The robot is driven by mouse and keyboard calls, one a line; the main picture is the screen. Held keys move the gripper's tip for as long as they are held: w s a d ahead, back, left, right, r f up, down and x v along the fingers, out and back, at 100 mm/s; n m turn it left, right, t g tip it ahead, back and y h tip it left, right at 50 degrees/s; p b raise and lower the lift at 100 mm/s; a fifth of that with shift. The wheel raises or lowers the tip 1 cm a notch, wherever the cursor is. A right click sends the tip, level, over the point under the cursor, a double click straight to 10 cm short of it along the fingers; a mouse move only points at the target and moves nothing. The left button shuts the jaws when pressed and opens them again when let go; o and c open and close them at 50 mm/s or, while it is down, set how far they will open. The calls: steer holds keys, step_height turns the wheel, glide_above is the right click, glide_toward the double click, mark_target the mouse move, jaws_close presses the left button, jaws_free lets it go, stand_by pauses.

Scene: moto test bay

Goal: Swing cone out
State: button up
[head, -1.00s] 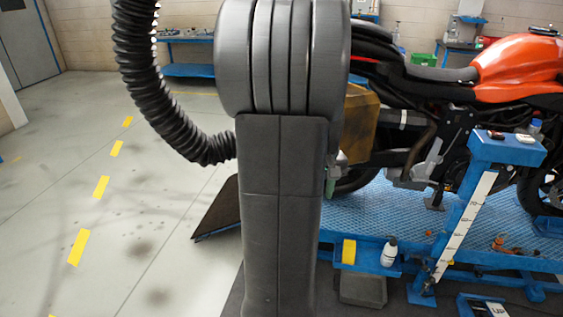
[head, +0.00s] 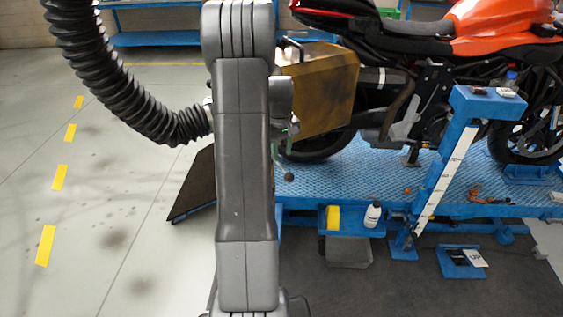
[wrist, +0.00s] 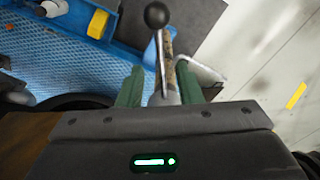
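A brass-brown tapered box (head: 322,92), which looks like the cone, is behind the motorcycle's rear wheel in the head view. Its brown side shows at the lower left of the wrist view (wrist: 22,142). A rod with a black ball knob (wrist: 156,15) rises between my gripper's green fingers (wrist: 160,88); the knob also shows in the head view (head: 289,177). My gripper (head: 283,150) is beside the box's near left side, partly hidden by my arm. Its fingers stand apart, with a gap beside the rod; contact is not clear.
A black corrugated hose (head: 120,95) passes behind my arm; its end is hidden. The orange motorcycle (head: 500,22) stands on a blue lift (head: 400,190) with a dark ramp (head: 196,185). A blue post (head: 440,165) and a white bottle (head: 372,214) stand in front. Floor at left is clear.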

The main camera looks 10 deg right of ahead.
mark_target(282, 167)
step_height(282, 167, down, 6)
steer(key=shift+d+r+p, duration=0.1)
steer(key=shift+p, duration=0.2)
jaws_close()
